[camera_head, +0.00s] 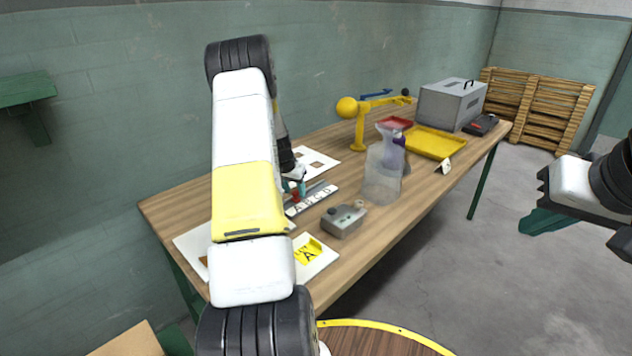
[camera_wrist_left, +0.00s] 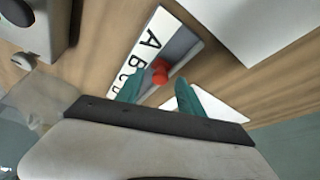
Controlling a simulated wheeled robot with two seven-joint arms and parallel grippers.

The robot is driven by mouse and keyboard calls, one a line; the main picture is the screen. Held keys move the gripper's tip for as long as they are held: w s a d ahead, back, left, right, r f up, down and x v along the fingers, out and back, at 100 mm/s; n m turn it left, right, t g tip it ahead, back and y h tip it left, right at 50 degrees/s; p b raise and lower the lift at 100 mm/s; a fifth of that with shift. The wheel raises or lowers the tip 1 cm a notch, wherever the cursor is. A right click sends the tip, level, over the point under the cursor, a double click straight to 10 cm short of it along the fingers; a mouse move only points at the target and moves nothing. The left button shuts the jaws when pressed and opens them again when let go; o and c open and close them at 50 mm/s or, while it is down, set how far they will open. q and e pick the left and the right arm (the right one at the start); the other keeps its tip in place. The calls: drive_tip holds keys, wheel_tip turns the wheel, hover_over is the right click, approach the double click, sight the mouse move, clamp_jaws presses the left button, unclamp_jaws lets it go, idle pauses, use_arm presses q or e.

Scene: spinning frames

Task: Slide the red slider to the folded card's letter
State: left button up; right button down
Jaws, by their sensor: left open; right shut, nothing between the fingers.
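The letter strip (camera_head: 320,197) lies on the table and shows A, B, C, D; it also shows in the left wrist view (camera_wrist_left: 162,22). The red slider knob (camera_wrist_left: 160,72) stands on the grey track beside the letters, roughly level with B. My left gripper (camera_wrist_left: 158,82) is open, its teal fingertips on either side of the knob; contact is unclear. In the head view the gripper (camera_head: 293,186) partly hides the knob. A yellow card (camera_head: 308,251) with a black A lies on a white sheet near the front edge. My right gripper (camera_head: 541,221) is shut and empty, off the table.
A grey box (camera_head: 343,221) with knobs stands beside the strip. A clear container (camera_head: 382,175) stands right of it. A yellow tray (camera_head: 433,142), a small white tented card (camera_head: 444,167) with a dark mark and a grey case (camera_head: 450,104) are farther right. A yellow arm (camera_head: 360,127) stands behind.

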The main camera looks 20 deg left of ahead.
use_arm(q)
drive_tip(key=shift+f, duration=0.1)
clamp_jaws()
idle(1.4)
